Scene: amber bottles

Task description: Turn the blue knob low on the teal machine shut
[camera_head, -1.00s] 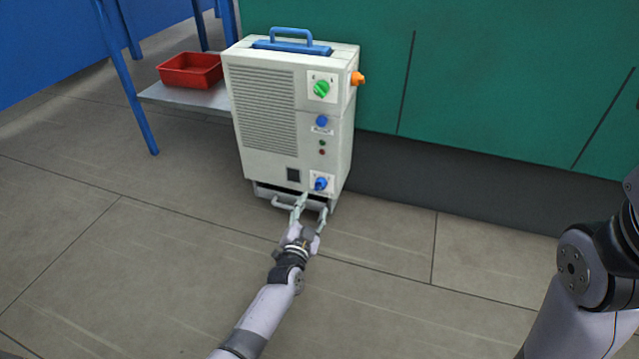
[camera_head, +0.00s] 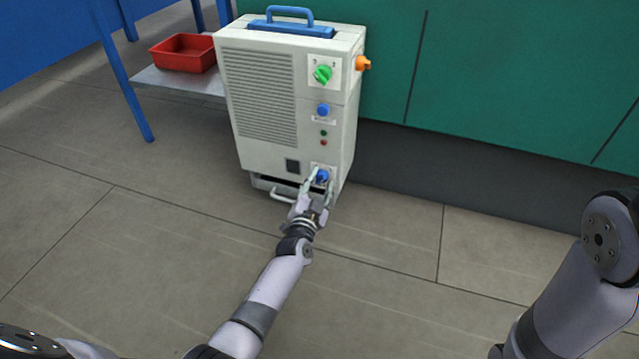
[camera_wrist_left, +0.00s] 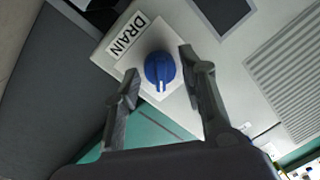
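The machine (camera_head: 262,135) is an off-white upright cabinet, not teal, standing on the floor. Its low blue knob (camera_head: 323,175) sits on a white plate near the bottom right of the front. In the left wrist view the knob (camera_wrist_left: 160,68) has a pale mark and a label (camera_wrist_left: 129,35) reading DRAIN beside it. My left gripper (camera_head: 320,183) is at the knob, its two fingers apart. In the left wrist view the fingers (camera_wrist_left: 158,74) stand on either side of the knob with gaps showing. My right arm shows at the right, but its gripper is out of view.
Above are another blue knob (camera_head: 323,110), a green knob (camera_head: 323,74) and an orange side knob (camera_head: 362,63). A handle (camera_head: 283,195) sticks out low on the front. A teal wall (camera_head: 500,80) stands behind. A red bin (camera_head: 184,54) is left. The floor in front is otherwise clear.

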